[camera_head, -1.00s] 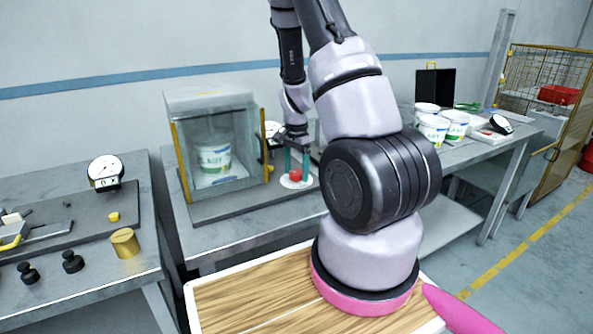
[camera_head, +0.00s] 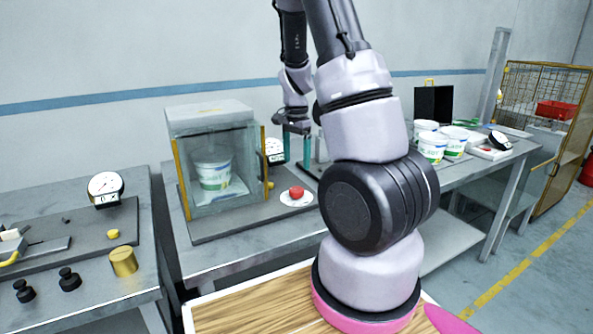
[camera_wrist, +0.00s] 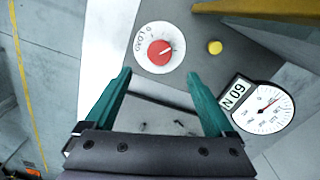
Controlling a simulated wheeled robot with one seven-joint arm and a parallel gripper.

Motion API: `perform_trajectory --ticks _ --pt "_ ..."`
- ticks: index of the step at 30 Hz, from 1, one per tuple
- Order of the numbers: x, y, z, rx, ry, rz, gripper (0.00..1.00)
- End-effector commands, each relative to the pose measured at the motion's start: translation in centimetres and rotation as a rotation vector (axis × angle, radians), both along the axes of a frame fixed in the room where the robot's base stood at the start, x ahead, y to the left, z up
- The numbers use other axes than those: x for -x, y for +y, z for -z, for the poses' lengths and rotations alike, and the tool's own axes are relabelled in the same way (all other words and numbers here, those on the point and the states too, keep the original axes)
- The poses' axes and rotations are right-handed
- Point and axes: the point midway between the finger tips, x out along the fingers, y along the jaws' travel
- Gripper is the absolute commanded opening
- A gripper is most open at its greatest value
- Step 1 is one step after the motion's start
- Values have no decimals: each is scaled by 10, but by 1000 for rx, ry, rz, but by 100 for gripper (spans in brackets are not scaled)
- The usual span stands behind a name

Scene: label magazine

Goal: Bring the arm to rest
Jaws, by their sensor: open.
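My gripper (camera_head: 296,149) is open and empty, with two green fingers pointing down above the middle bench. It is above and apart from a red knob (camera_head: 297,192) on a round white dial plate. In the wrist view the fingers (camera_wrist: 158,92) are spread wide. The red knob (camera_wrist: 159,52) lies beyond the fingertips, between them in the picture, with nothing held. My arm stands bent over the bench, and its links hide part of the bench behind it.
A glass-walled cabinet (camera_head: 212,118) with a white tub (camera_head: 212,172) inside stands left of my gripper. A gauge (camera_wrist: 263,108) is close to the right finger in the wrist view. White tubs (camera_head: 432,148) stand on the right. A left bench holds another gauge (camera_head: 105,188).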

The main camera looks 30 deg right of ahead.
Motion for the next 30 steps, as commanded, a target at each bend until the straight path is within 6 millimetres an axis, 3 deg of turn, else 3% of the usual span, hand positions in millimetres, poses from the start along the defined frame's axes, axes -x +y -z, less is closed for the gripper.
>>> perform_trajectory --ticks 20,23,30 --pt "1 3 -13 -9 -13 -11 89" --pt "5 14 -34 -34 -51 -52 89" --pt "34 54 -119 -103 -218 -247 89"
